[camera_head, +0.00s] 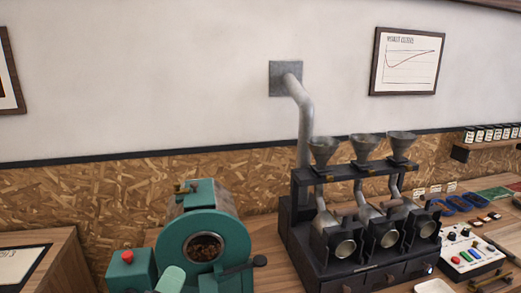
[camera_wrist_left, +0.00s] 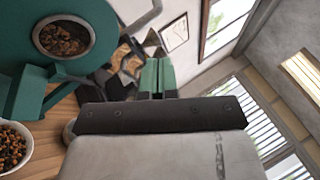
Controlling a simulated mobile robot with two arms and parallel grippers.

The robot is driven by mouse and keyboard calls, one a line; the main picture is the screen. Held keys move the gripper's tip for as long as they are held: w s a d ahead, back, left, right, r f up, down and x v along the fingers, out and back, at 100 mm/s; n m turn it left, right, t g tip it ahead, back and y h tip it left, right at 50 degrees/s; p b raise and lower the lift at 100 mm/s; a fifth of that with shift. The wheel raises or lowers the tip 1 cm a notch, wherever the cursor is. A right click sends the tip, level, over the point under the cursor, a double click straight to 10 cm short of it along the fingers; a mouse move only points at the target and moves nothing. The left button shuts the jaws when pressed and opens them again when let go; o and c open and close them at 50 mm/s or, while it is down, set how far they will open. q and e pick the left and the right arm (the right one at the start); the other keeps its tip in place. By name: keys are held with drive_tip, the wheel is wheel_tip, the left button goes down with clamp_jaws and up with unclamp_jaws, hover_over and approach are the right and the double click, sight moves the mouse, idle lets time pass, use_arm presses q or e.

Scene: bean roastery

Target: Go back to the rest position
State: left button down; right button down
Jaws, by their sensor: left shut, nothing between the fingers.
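My left gripper (camera_wrist_left: 156,76) shows in the left wrist view with its green fingers together and nothing between them. It is beside the green roaster (camera_wrist_left: 88,20), with the roaster to the left in that view. In the head view a pale green rounded piece (camera_head: 170,280) shows at the bottom edge in front of the roaster (camera_head: 222,222); I cannot tell the fingers there. My right gripper is in neither view.
A dark sample roaster with several funnels (camera_head: 366,148) stands right of the green roaster. A control box with coloured buttons (camera_head: 468,252) is farther right. A bowl of beans (camera_wrist_left: 12,148) is at lower left in the wrist view.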

use_arm(q)
drive_tip(key=s+a+f+n+g+y, duration=0.3)
drive_tip(key=a+f+n+g+y, duration=0.3)
drive_tip(key=f+n, duration=0.5)
drive_tip(key=s+f+n+g, duration=1.2)
drive_tip(key=s+f+n, duration=0.15)
drive_tip(key=s, duration=0.55)
wheel_tip(320, 180, down, 29)
drive_tip(key=m+g+b, duration=0.1)
drive_tip(key=b, duration=0.2)
drive_tip(key=s+a+f+g+b, duration=0.1)
drive_tip(key=s+a+f+b, duration=0.1)
drive_tip(key=s+f, duration=1.4)
wheel_tip(320, 180, down, 3)
drive_tip(key=shift+s+r+b, duration=0.2)
drive_tip(key=shift+s+b, duration=0.05)
drive_tip(key=shift+b, duration=0.05)
